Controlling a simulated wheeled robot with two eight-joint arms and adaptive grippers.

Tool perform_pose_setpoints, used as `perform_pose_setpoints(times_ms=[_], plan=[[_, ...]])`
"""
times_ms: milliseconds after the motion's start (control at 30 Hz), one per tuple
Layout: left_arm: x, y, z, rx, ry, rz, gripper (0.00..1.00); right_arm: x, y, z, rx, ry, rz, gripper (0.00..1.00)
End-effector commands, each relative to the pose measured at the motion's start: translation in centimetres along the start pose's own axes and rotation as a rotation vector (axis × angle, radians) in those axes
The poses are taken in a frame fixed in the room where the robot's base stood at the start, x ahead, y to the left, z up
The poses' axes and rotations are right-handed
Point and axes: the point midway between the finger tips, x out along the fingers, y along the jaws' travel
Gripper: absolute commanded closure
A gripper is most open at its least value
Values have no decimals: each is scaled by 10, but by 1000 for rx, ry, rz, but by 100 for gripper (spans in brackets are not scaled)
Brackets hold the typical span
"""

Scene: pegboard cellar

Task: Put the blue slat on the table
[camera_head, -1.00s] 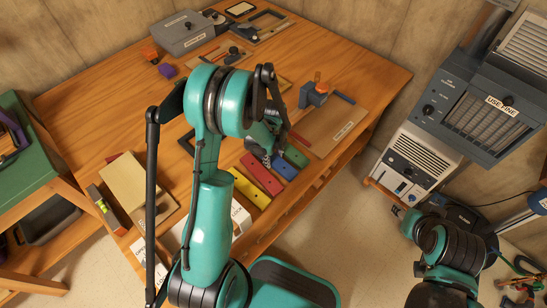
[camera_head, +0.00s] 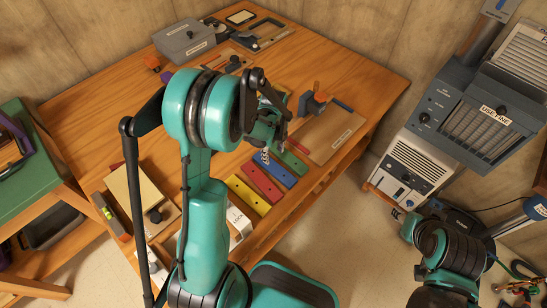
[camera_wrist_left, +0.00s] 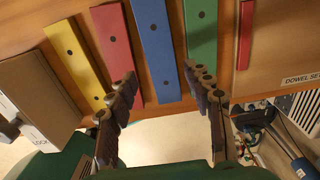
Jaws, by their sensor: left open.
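The blue slat (camera_head: 276,173) lies flat on the wooden table (camera_head: 345,70) near its front edge, between a red slat (camera_head: 262,182) and a green slat (camera_head: 291,160). My left gripper (camera_head: 275,153) is over the row, partly hidden by its own arm. In the left wrist view the blue slat (camera_wrist_left: 155,45) runs between the two spread fingers of the left gripper (camera_wrist_left: 163,82), which is open and empty. The fingertips overlap the red and green slats in that view; contact cannot be told. My right gripper (camera_head: 398,212) is at the right, off the table; its jaws are too small to read.
A yellow slat (camera_head: 248,195) lies left of the red one. A tan dowel board (camera_head: 332,138) and a grey block with an orange top (camera_head: 312,103) are to the right. A grey box (camera_head: 184,39) stands at the back. A grey machine (camera_head: 470,105) stands beside the table.

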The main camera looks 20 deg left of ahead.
Motion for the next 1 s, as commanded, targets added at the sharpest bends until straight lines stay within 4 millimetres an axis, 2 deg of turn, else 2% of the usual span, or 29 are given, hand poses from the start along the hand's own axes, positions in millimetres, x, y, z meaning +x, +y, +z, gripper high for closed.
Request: perform_pose_setpoints(times_ms=[33,100,267,433,700,900,1000], plan=[[-12,0,0,0,0,0,49,-5,0,-4,0,0,0,60],[-22,0,0,0,0,0,49,-8,0,-5,0,0,0,60],[-36,0,-1,-6,-1,-1,49,-10,0,-7,0,0,0,60],[-63,6,-9,-139,-18,-43,49,-10,0,-7,0,0,0,60],[-136,34,-42,-664,-20,-224,49,-10,0,-7,0,0,0,60],[-174,64,-68,-1070,56,-372,49,-10,0,-7,0,0,0,60],[-186,80,-81,-1270,121,-441,49,-10,0,-7,0,0,0,60]])
